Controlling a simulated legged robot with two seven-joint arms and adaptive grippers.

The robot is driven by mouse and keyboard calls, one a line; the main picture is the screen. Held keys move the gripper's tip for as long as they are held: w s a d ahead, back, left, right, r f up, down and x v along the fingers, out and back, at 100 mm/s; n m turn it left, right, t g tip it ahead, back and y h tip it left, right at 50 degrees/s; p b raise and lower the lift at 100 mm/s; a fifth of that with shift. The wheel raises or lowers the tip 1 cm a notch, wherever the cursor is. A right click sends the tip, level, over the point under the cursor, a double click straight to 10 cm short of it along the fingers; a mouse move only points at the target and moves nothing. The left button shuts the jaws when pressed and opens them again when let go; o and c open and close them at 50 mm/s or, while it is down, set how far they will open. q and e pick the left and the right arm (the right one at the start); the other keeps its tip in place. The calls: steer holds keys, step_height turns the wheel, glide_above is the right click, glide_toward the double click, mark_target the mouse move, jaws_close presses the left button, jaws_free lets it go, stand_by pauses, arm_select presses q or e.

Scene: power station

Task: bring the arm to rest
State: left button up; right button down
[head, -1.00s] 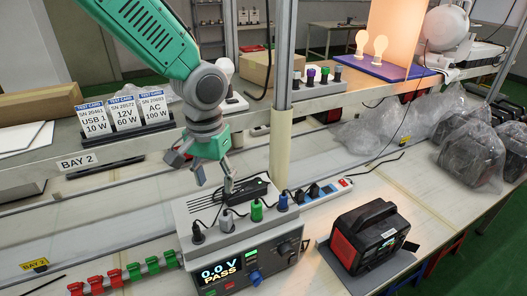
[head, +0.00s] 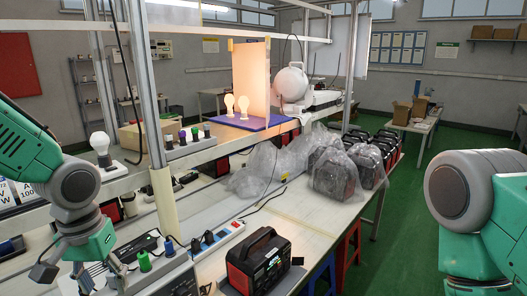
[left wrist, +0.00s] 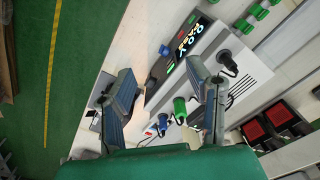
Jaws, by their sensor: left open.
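My left gripper (head: 80,268) hangs at the lower left of the head view, over the grey tester with its plugs. Its two fingers are apart, with nothing between them. In the left wrist view, the open fingers (left wrist: 162,88) frame the tester (left wrist: 228,50), whose lit display is only partly legible. A green plug (left wrist: 180,108) shows near the right finger. My right arm (head: 470,200) enters at the right edge of the head view; its gripper is out of the picture.
A black and red power station (head: 262,262) stands on the bench right of the tester. Plastic-wrapped units (head: 335,172) stand behind it. A shelf with a lamp bulb (head: 100,143) and an upright post (head: 155,120) are close to my left arm. Green floor (head: 400,235) is open at right.

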arm_select(q)
steer(key=s+d+f+h, duration=0.1)
steer(key=s+f, duration=0.5)
steer(key=f, duration=0.4)
steer(key=s+d+f+h, duration=0.1)
steer(key=s+d+f, duration=0.1)
steer(key=s+f, duration=0.55)
steer(key=s+a+f+y, duration=0.2)
steer(key=s+a+f, duration=0.3)
steer(key=s+f, duration=0.7)
step_height(320, 180, down, 14)
steer(key=w+d+m+b, duration=0.1)
steer(key=w+b, duration=0.1)
steer(key=b, duration=1.4)
steer(key=shift+d+f+m+b, duration=0.15)
steer(key=shift+f+m+b, duration=0.05)
steer(key=shift+m+b, duration=0.15)
arm_select(e)
step_height(320, 180, down, 16)
steer(key=a, duration=0.1)
steer(key=shift+s+f, duration=0.2)
steer(key=shift+s, duration=0.1)
arm_select(q)
steer(key=shift+w+d+r, duration=0.1)
steer(key=shift+d, duration=0.15)
arm_select(e)
steer(key=shift+d, duration=0.25)
